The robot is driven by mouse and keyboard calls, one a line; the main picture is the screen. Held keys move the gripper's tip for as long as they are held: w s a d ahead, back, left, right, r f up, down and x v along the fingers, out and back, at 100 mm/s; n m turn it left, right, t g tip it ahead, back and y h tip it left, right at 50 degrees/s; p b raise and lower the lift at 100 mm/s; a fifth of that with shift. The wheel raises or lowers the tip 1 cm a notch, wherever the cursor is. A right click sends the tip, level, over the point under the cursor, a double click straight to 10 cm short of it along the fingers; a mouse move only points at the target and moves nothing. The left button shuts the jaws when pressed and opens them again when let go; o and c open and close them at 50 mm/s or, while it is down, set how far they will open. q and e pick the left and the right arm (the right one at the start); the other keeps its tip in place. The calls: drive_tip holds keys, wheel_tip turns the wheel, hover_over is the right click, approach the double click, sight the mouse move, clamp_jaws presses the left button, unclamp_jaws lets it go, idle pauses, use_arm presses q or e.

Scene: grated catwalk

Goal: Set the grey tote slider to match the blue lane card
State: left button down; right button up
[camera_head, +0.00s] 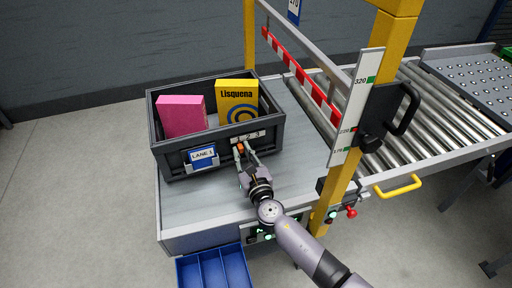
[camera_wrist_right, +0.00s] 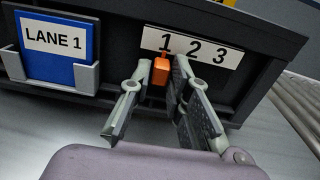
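The grey tote (camera_head: 218,137) stands on the grey table with its label side facing me. The blue lane card (camera_head: 202,157) sits in a holder on its front and reads LANE 1; it also shows in the wrist view (camera_wrist_right: 56,46). The orange slider (camera_wrist_right: 160,70) is below the 1 on the white 1-2-3 strip (camera_wrist_right: 192,47); it looks small in the head view (camera_head: 240,147). My right gripper (camera_head: 246,152) is at the tote front, its fingers (camera_wrist_right: 157,80) open with the slider between their tips, the right finger closer. Contact is unclear. My left gripper is out of view.
A pink box (camera_head: 182,116) and a yellow Lisquena box (camera_head: 237,101) stand in the tote. A yellow post (camera_head: 343,190) with a height scale (camera_head: 356,105) and black handle rises right of my arm. A roller conveyor (camera_head: 425,110) lies beyond it. A blue divided bin (camera_head: 214,270) sits below the table front.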

drive_tip(key=shift+o, duration=1.1)
drive_tip(key=shift+p+v, duration=0.45)
drive_tip(key=shift+v, duration=0.75)
drive_tip(key=shift+p+v, duration=0.5)
drive_tip(key=shift+v, duration=1.75)
drive_tip(key=shift+s, duration=0.1)
